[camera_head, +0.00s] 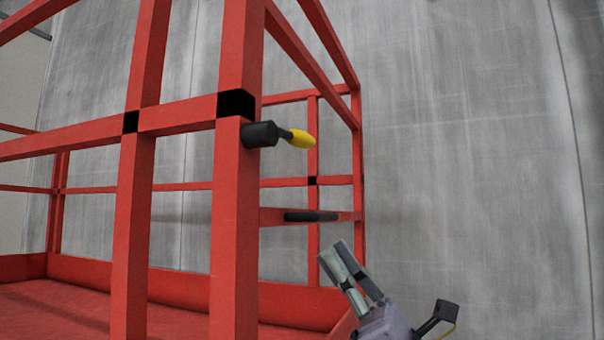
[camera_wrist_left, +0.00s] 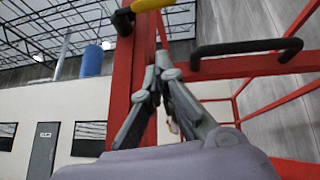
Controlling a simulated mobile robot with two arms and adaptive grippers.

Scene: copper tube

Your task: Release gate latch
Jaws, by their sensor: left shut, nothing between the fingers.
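The gate latch is a black cylinder (camera_head: 260,134) on the red post, with a short lever ending in a yellow knob (camera_head: 302,139) that points right. In the left wrist view the yellow knob (camera_wrist_left: 150,4) is cut by the top edge, with the black cylinder (camera_wrist_left: 122,21) beside it. My left gripper (camera_head: 332,250) is below and to the right of the latch in the head view, apart from it. Its fingers are shut and empty; in the left wrist view the fingertips (camera_wrist_left: 162,62) meet below the knob. My right gripper is not in view.
A red-framed cage (camera_head: 235,200) fills the left of the head view. A black bar handle (camera_head: 310,216) sits on a red rail above my left gripper; it also shows in the left wrist view (camera_wrist_left: 245,47). A grey wall (camera_head: 470,150) stands behind; space right of the cage looks clear.

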